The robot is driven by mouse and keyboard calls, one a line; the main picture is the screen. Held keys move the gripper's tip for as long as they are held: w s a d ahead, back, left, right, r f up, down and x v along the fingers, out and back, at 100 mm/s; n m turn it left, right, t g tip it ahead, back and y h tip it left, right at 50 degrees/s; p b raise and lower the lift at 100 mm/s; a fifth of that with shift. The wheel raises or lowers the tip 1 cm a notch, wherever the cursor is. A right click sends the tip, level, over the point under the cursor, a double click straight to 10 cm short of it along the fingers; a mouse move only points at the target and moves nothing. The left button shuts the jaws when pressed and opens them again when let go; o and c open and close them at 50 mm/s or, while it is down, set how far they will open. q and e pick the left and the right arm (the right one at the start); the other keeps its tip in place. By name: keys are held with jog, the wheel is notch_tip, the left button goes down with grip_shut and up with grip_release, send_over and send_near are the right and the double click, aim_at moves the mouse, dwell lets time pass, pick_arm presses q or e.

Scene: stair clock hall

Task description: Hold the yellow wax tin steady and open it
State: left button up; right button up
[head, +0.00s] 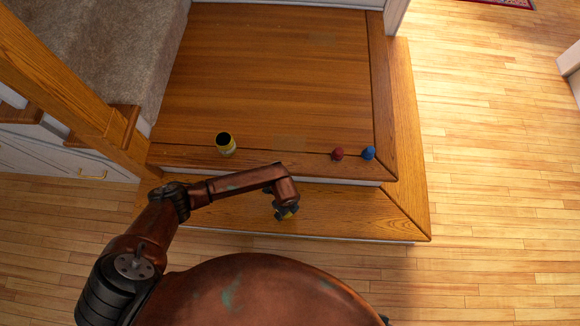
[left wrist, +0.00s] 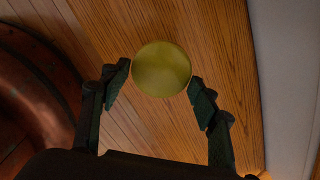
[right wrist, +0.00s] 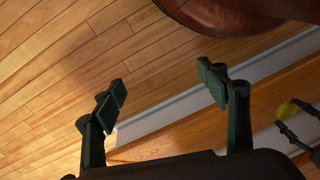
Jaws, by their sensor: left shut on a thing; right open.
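A yellow round thing, which looks like the wax tin (left wrist: 161,69), sits between the fingertips of my left gripper (left wrist: 160,85). In the left wrist view it shows one plain round yellow face; I cannot tell whether this is lid or base. In the head view my left gripper (head: 286,212) is over the lower step, and the arm mostly hides the tin. The yellow tin also shows at the right edge of the right wrist view (right wrist: 287,110). My right gripper (right wrist: 162,88) is open and empty, apart from the tin. It is not visible in the head view.
The lower step (head: 370,215) drops to a clear floor (head: 485,200).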

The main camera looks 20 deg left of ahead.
pick_arm(q)
jog(key=shift+w+f+b, duration=0.55)
jog(key=shift+w+f, duration=0.15)
jog(key=shift+f, duration=0.25)
notch_tip(320, 180, down, 3)
jog(key=shift+r+b, duration=0.1)
jog(key=shift+b, duration=0.75)
jog(key=shift+w+f, duration=0.1)
jog(key=shift+f, duration=0.1)
pick_arm(e)
jog(key=w+a+f+t+y, duration=0.1)
jog(key=w+a+f+t, duration=0.1)
jog(key=w+a+f, duration=0.2)
notch_tip(320, 180, down, 2)
jog(key=shift+w+f+t, duration=0.1)
jog(key=shift+w+t, duration=0.3)
jog(key=shift+w, duration=0.35)
jog(key=shift+a, duration=0.1)
pick_arm(q)
jog(key=shift+f, duration=0.1)
jog(key=o, duration=1.3)
